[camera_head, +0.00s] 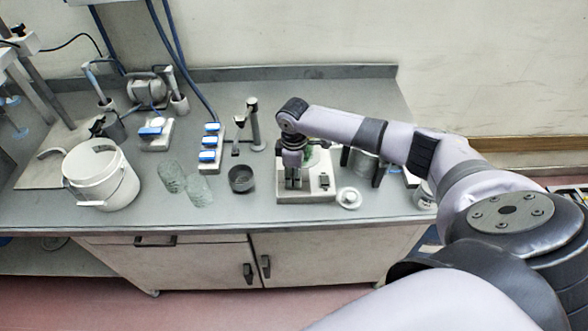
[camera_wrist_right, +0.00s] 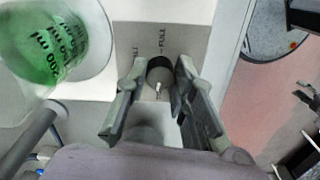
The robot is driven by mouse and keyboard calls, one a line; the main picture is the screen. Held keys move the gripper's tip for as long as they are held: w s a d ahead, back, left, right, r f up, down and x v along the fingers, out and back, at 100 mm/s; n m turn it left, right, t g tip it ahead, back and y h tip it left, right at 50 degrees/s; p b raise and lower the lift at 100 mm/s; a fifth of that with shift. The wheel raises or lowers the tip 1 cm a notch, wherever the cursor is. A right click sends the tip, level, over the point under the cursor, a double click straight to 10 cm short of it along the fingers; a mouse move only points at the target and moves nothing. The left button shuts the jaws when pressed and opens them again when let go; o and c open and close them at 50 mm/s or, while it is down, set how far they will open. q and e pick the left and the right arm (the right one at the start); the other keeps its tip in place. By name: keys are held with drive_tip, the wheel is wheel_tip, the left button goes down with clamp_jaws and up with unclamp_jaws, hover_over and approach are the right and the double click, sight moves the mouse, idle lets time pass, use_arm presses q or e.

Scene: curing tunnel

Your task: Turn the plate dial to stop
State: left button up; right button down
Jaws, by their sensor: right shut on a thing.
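The hot plate (camera_head: 288,197) is a pale box on the bench in the head view; its pale housing (camera_wrist_right: 187,42) also fills the top middle of the wrist view. Its dark round dial (camera_wrist_right: 158,65) has a short white pointer mark toward the lower part of the wrist picture. The word FULL is printed beside the dial; another label is partly hidden by a finger. My right gripper (camera_head: 293,183) reaches down at the plate's front, and its fingers (camera_wrist_right: 160,80) are shut on the dial, one on each side. My left gripper is in neither view.
A beaker of green liquid (camera_wrist_right: 50,35) stands on the plate, close to my right gripper. A black cup (camera_head: 241,179), glass pieces (camera_head: 172,177), a white bucket (camera_head: 100,180) and a small white dish (camera_head: 348,197) stand around. The bench's front edge is near.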

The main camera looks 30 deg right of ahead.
drive_tip(key=shift+n, duration=1)
drive_tip(key=shift+p, duration=0.3)
drive_tip(key=c, duration=1.3)
unclamp_jaws()
drive_tip(key=shift+r, duration=0.15)
wheel_tip(320, 180, up, 12)
drive_tip(key=shift+f, duration=0.1)
drive_tip(key=shift+f, duration=0.1)
